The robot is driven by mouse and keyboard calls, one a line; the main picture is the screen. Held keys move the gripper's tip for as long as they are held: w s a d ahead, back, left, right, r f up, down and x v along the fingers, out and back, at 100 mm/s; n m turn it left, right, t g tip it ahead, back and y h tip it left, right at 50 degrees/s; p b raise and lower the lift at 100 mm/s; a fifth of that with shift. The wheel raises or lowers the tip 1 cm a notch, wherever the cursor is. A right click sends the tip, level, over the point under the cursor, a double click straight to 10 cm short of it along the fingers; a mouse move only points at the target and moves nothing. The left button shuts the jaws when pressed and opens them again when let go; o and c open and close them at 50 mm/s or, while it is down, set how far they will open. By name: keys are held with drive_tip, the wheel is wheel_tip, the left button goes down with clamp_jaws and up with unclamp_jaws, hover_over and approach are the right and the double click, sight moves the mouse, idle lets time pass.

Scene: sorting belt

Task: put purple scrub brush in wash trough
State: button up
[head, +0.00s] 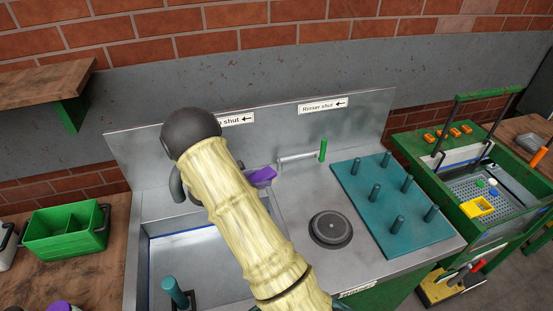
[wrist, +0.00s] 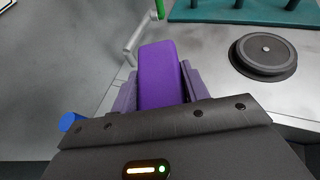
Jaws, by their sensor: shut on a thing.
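The purple scrub brush (wrist: 160,75) is between my gripper's jaws in the wrist view. In the head view a purple part of it (head: 262,176) shows just right of my arm. My gripper (wrist: 160,92) is shut on the brush; in the head view it is mostly hidden behind my arm. The wash trough (head: 195,248) is the sunken steel basin at the lower left of the steel counter, partly covered by my arm. The brush is held near the back panel, right of the trough.
A teal peg board (head: 375,225) and a round black disc (head: 330,229) lie on the counter to the right. A tap with a green end (head: 323,150) juts from the back panel. A green caddy (head: 66,231) stands at left. A green-framed basket unit (head: 492,192) stands at far right.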

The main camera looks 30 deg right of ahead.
drive_tip(key=s+a+r+n+t+y+p, duration=0.1)
drive_tip(key=s+a+n+t+p, duration=0.2)
drive_tip(key=a, duration=0.4)
drive_tip(key=s+a+r+n+t+y+p, duration=0.1)
drive_tip(key=s+a+n+t+p, duration=0.1)
drive_tip(key=s+a+p, duration=0.3)
drive_tip(key=a+t+p, duration=0.1)
drive_tip(key=a+p, duration=0.2)
drive_tip(key=shift+r+n+y, duration=0.35)
drive_tip(key=shift+n+y, duration=0.05)
